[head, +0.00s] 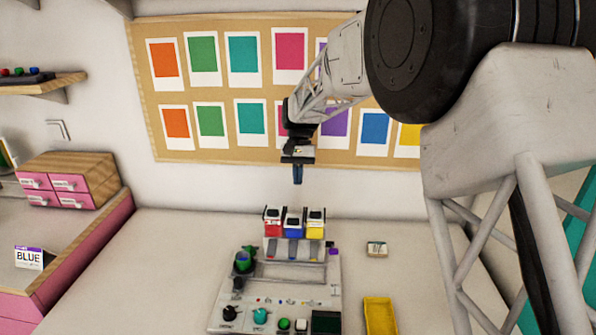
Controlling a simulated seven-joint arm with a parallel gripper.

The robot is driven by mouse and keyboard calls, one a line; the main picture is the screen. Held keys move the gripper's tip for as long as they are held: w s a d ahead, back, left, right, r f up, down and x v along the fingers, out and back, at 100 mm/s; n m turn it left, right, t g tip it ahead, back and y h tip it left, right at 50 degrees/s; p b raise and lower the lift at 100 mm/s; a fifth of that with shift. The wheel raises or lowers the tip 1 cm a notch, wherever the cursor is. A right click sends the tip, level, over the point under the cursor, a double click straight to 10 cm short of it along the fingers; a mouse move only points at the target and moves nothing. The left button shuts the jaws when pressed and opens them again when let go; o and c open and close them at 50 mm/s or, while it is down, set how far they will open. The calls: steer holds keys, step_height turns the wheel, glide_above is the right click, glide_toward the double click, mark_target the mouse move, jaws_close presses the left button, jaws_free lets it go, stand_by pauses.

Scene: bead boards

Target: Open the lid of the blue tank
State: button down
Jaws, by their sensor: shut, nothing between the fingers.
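The blue tank (293,225) stands in the middle of a row of three, between a red tank (272,227) and a yellow tank (316,228). They sit at the back of a grey machine board on the table. The blue tank has a pale and dark top; its lid is too small to make out clearly. My gripper (297,178) points down above the row, roughly over the blue tank. It is shut and empty, with a visible gap between its fingertips and the tank.
The machine board (250,283) carries knobs, buttons and a green-topped cup (243,261). A yellow tray (379,315) and a small label block (377,249) lie to its right. A card board (225,88) hangs behind. The table left of the machine is clear.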

mark_target(295, 219)
steer(key=shift+s+f, duration=3.05)
steer(key=shift+s, duration=0.15)
steer(key=shift+s, duration=0.7)
steer(key=shift+w, duration=0.1)
